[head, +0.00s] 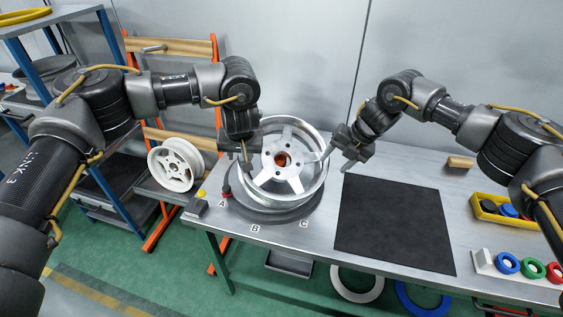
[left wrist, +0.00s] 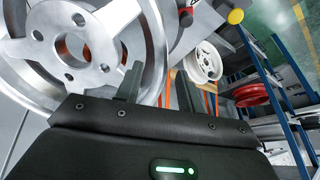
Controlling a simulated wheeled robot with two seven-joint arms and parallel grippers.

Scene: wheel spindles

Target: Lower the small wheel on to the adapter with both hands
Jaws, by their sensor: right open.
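The silver spoked wheel (head: 300,179) lies over a dark round base (head: 239,207) on the bench, and also fills the upper left of the left wrist view (left wrist: 104,22). An orange-brown centre piece (head: 282,159) shows through its hub hole; the rest of the adapter is hidden. My left gripper (head: 246,166) is at the wheel's left rim. In the left wrist view its two fingers (left wrist: 159,82) stand apart, with a gap beside the rim. My right gripper (head: 338,158) is open just right of the rim. I cannot tell whether the wheel is fully seated.
A white wheel (head: 168,170) stands on an orange-framed rack at left. A black mat (head: 394,224) lies right of the wheel, clear. A yellow bin (head: 487,212) and coloured rings (head: 507,264) are at far right.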

